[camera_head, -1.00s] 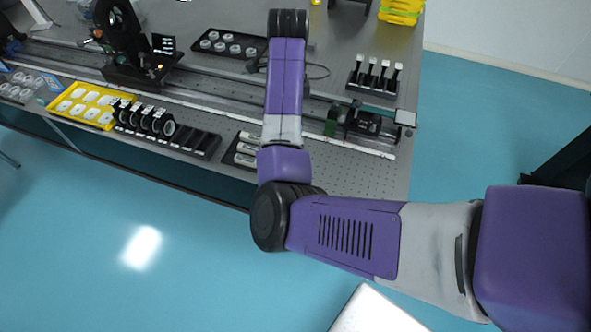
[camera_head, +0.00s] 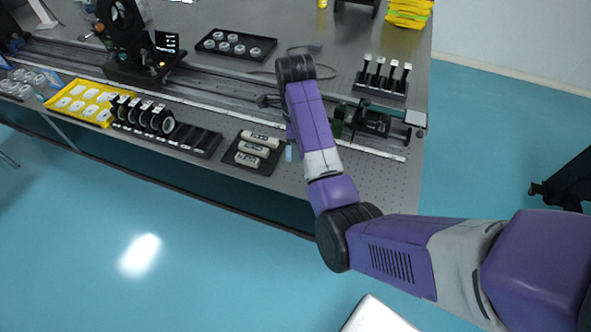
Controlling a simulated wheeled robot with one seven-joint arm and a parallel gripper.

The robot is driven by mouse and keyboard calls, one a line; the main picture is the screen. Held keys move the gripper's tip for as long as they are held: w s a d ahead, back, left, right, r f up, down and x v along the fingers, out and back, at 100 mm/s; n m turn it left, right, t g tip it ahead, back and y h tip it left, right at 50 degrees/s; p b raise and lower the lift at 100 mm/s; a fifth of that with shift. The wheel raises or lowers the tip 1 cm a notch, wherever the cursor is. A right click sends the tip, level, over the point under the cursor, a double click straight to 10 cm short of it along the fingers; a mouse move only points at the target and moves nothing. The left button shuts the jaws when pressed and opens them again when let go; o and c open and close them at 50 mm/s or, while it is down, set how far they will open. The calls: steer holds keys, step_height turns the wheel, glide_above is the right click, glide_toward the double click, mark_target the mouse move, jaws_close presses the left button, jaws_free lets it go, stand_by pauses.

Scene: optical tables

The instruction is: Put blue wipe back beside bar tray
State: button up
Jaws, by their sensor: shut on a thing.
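The bar tray (camera_head: 232,162) is a black tray holding white bars, near the front edge of the optical table. The blue wipe (camera_head: 288,153) shows as a small light-blue piece just right of the tray, at the left side of my forearm. My gripper (camera_head: 289,141) is mostly hidden behind my purple forearm and wrist. It is shut on the blue wipe. Whether the wipe touches the table cannot be told.
Left of the bar tray are a black rack (camera_head: 205,143) with round optics and a yellow tray (camera_head: 62,102). A long rail runs behind them. A black holder (camera_head: 382,84) with several posts stands to the right. The perforated tabletop (camera_head: 375,175) is bare at front right.

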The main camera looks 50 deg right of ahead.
mark_target(296, 171)
steer(key=shift+f, duration=3.6)
steer(key=shift+f, duration=0.15)
steer(key=o, duration=1.2)
step_height(296, 171, up, 11)
steer(key=shift+f+p, duration=0.1)
steer(key=shift+p, duration=0.5)
steer(key=shift+r+p, duration=0.8)
steer(key=shift+p, duration=0.05)
